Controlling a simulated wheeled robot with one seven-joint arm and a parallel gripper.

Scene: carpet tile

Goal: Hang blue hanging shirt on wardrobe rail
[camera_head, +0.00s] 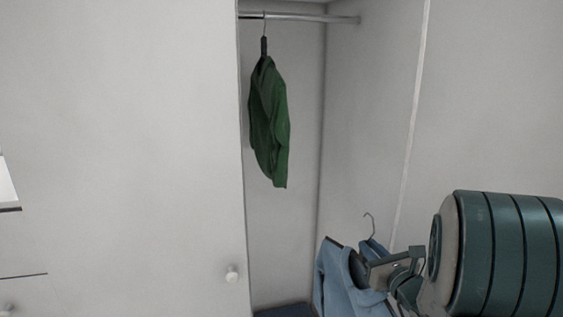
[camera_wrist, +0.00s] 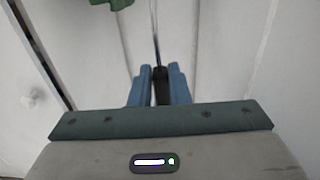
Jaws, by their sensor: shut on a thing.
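The blue hanging shirt (camera_head: 338,283) is at the lower right of the head view, on a hanger with a metal hook (camera_head: 370,224) pointing up. My gripper (camera_head: 385,268) is shut on it near the collar and hanger top. The shirt also shows in the wrist view (camera_wrist: 178,86), on both sides of the dark hanger part (camera_wrist: 161,86), with its hook wire rising above. The wardrobe rail (camera_head: 305,17) is a metal bar at the top of the open wardrobe, well above and left of the shirt. The shirt's hook is apart from the rail.
A green garment (camera_head: 268,120) hangs from the rail's left part; its lower edge shows in the wrist view (camera_wrist: 112,3). The rail right of it is bare. A white door (camera_head: 150,150) with a round knob (camera_head: 233,273) covers the left side. A dark blue surface (camera_head: 283,310) lies at the wardrobe's bottom.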

